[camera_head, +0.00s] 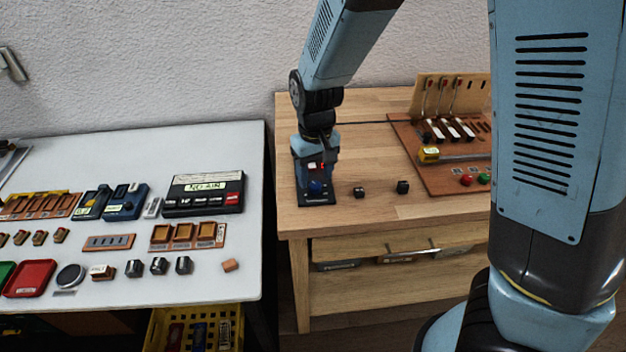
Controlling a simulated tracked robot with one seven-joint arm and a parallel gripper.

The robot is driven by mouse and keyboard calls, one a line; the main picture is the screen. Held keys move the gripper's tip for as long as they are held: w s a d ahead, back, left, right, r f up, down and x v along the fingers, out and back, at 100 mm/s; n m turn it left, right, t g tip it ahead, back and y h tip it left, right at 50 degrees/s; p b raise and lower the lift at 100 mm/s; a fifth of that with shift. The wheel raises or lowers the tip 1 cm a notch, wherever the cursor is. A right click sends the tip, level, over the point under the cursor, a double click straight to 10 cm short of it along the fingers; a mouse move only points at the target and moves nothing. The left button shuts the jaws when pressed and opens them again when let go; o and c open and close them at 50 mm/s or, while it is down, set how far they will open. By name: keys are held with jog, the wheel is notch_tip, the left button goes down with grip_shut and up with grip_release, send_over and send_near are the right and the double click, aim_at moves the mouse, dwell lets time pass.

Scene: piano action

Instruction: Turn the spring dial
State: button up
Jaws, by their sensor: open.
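My gripper (316,172) points down over the left front part of the wooden bench (350,215). It is open. Right below it is a small dark plate (318,200) with a blue round part (316,187) on it, which looks like a dial. The gripper hides much of this plate, with small red and white spots showing near the fingers. I cannot tell whether the fingers touch the blue part. No label or pointer on it can be read.
Two small black blocks (359,191) (403,187) stand right of the plate. A brown board (440,182) with hammers, a yellow-ended tool (428,154) and red and green knobs lies farther right. A grey table (215,285) with trays and boxes stands left, across a gap.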

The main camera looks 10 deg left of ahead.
aim_at(315, 187)
jog(key=shift+f, duration=1.3)
jog(key=shift+c, duration=0.5)
jog(key=c, duration=1)
jog(key=shift+o, duration=0.2)
jog(key=shift+m, duration=1.3)
jog(key=o, duration=1.1)
jog(key=shift+c, duration=0.2)
jog(key=shift+r, duration=0.15)
